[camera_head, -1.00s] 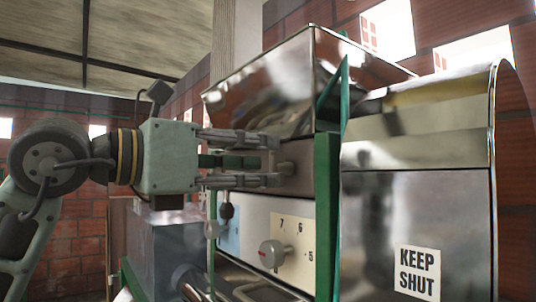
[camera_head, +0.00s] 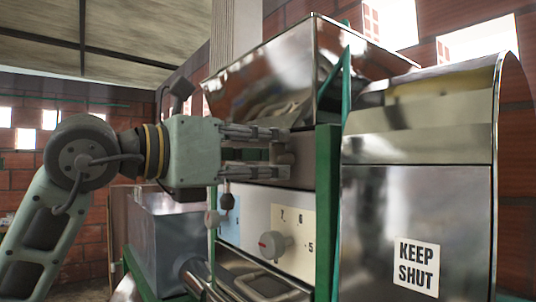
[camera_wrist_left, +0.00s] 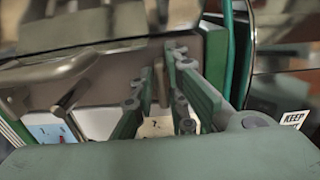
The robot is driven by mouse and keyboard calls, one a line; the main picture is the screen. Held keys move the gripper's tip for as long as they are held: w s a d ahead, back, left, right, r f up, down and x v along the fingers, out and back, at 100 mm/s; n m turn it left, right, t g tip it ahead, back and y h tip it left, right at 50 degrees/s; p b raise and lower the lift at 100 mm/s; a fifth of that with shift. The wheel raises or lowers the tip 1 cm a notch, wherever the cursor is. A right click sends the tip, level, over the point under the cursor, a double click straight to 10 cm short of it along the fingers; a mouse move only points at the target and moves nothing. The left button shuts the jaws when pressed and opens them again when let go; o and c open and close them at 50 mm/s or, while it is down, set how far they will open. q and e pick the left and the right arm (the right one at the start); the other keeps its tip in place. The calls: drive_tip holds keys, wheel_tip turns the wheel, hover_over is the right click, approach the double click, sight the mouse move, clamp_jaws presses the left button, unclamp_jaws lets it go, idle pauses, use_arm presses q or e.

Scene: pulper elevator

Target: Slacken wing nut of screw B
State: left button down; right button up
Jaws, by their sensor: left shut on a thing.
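My left gripper (camera_head: 284,152) reaches in from the left in the head view, against the grey metal front below the shiny hopper (camera_head: 290,75). It also shows in the wrist view (camera_wrist_left: 160,70), its fingers pointing at the same front. It is shut on a small part there, which appears to be the wing nut of screw B; the fingertips hide its shape, and I cannot read a letter on it. The screw itself is not clearly seen. My right gripper is in neither view.
A dial knob (camera_head: 272,244) on a numbered plate sits below the gripper. A hanging lever with a dark ball (camera_head: 225,202) is at its left.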

use_arm(q)
drive_tip(key=shift+f+n+b, duration=0.15)
drive_tip(key=shift+n+b, duration=0.45)
drive_tip(key=shift+b, duration=0.1)
drive_tip(key=shift+n+b, duration=0.35)
drive_tip(key=shift+n, duration=0.45)
drive_tip(key=c, duration=1.8)
unclamp_jaws()
drive_tip(key=shift+r, duration=0.2)
